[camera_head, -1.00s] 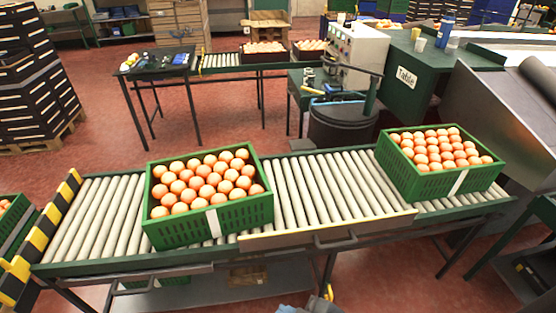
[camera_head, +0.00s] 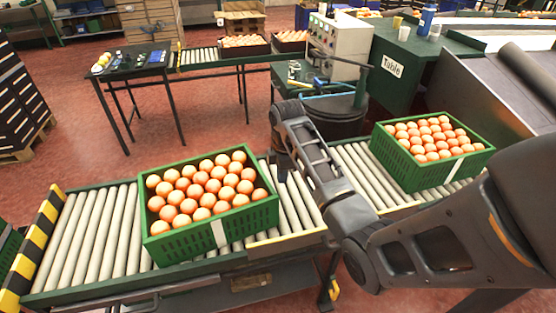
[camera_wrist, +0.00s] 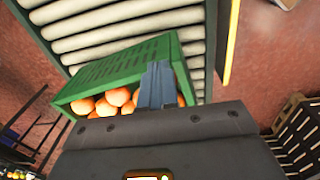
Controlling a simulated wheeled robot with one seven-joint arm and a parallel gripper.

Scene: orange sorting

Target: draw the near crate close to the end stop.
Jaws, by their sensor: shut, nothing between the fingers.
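The near crate (camera_head: 180,243) is green, full of oranges, and sits on the roller conveyor, left of centre. The end stop (camera_head: 34,240), striped yellow and black, stands at the conveyor's left end, with several bare rollers between it and the crate. My gripper (camera_wrist: 158,85) is shut and empty; its fingers overlap the near crate (camera_wrist: 105,72) in the wrist view. I cannot tell whether they touch it. In the head view my arm reaches down just right of this crate, and the fingertips cannot be made out.
A second green crate of oranges (camera_head: 440,178) sits further right on the conveyor, beyond my arm. A black drum (camera_head: 335,115) and a control box (camera_head: 340,47) stand behind the conveyor. The rollers (camera_head: 95,232) left of the near crate are clear.

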